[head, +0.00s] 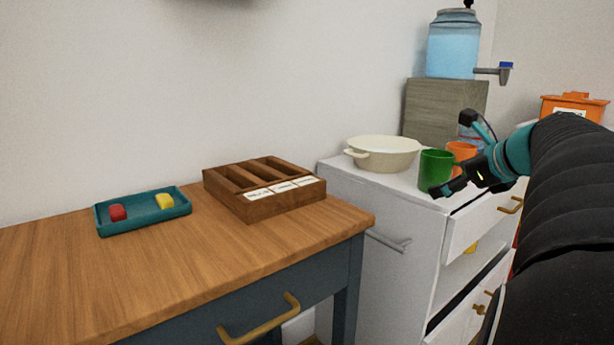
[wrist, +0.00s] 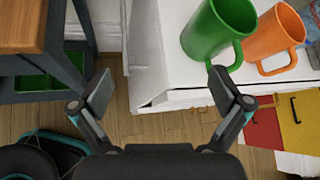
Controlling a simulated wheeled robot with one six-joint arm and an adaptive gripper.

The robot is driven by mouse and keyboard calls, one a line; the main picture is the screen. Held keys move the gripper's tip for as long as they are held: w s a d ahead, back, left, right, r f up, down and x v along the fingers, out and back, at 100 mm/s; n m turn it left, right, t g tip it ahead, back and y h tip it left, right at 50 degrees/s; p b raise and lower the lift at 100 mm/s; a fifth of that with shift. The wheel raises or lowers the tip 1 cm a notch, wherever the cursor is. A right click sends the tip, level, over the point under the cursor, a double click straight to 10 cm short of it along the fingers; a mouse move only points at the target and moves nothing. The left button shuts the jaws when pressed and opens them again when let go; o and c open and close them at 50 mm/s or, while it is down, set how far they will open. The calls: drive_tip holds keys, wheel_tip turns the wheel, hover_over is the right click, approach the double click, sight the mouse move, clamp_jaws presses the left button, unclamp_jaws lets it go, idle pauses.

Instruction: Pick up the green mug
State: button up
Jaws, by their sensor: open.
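The green mug (head: 435,168) stands upright on the white cabinet top in the head view, near its front edge. The green mug also shows in the wrist view (wrist: 214,28), with its handle towards my gripper. My gripper (wrist: 158,88) is open and empty, its two fingers spread apart. The mug lies beyond the right fingertip and is not between the fingers. In the head view my gripper (head: 440,188) is just in front of the mug and overlaps its lower right part. I cannot tell whether they touch.
An orange mug (wrist: 276,34) stands close to the right of the green mug. A cream bowl (head: 385,155) sits to its left on the white cabinet (head: 375,190). A water dispenser (head: 453,48) stands behind. A wooden table (head: 60,270) holds a teal tray (head: 143,223) and a wooden organizer (head: 275,207).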

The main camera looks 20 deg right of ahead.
sight(449, 162)
drive_tip(key=d+r+m+t, duration=0.2)
drive_tip(key=d+r+m, duration=0.25)
drive_tip(key=d, duration=0.35)
drive_tip(key=shift+m+h, duration=0.4)
drive_tip(key=shift+m, duration=0.05)
drive_tip(key=x, duration=0.2)
drive_tip(key=b+x, duration=0.1)
drive_tip(key=x, duration=0.5)
drive_tip(key=shift+a+f, duration=0.25)
drive_tip(key=shift+a, duration=0.05)
drive_tip(key=shift+a+r+b+x, duration=0.15)
drive_tip(key=shift+b+x, duration=0.1)
drive_tip(key=shift+x, duration=1.05)
drive_tip(key=shift+a+r+b+x, duration=0.1)
drive_tip(key=shift+b+x, duration=0.15)
drive_tip(key=shift+x, duration=1.1)
drive_tip(key=c, duration=1.3)
